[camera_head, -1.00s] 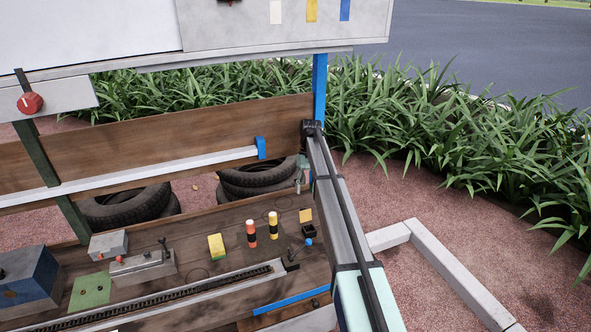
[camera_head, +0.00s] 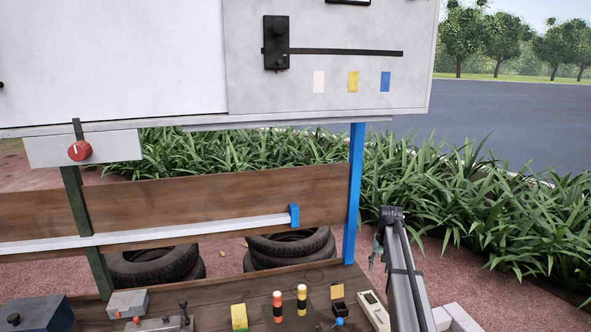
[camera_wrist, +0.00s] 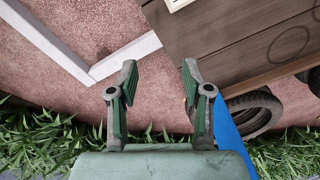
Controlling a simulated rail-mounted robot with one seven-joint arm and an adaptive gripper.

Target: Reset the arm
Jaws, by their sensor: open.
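My arm (camera_head: 403,275) rises from the lower right of the head view, right of the bench and its blue post. My gripper (camera_head: 377,250) hangs small and partly hidden at the arm's far end. In the wrist view my gripper (camera_wrist: 159,80) shows two green-padded fingers spread wide apart, with nothing between them. Beyond the fingers lie reddish ground and the corner of the wooden bench top (camera_wrist: 215,35).
The blue post (camera_head: 354,195) stands just left of my arm. The bench (camera_head: 205,300) holds a yellow block (camera_head: 239,317), two banded cylinders and a white device (camera_head: 373,310). Tires (camera_head: 290,245) lie behind it. White kerb beams (camera_wrist: 120,58) and plants (camera_head: 455,220) are to the right.

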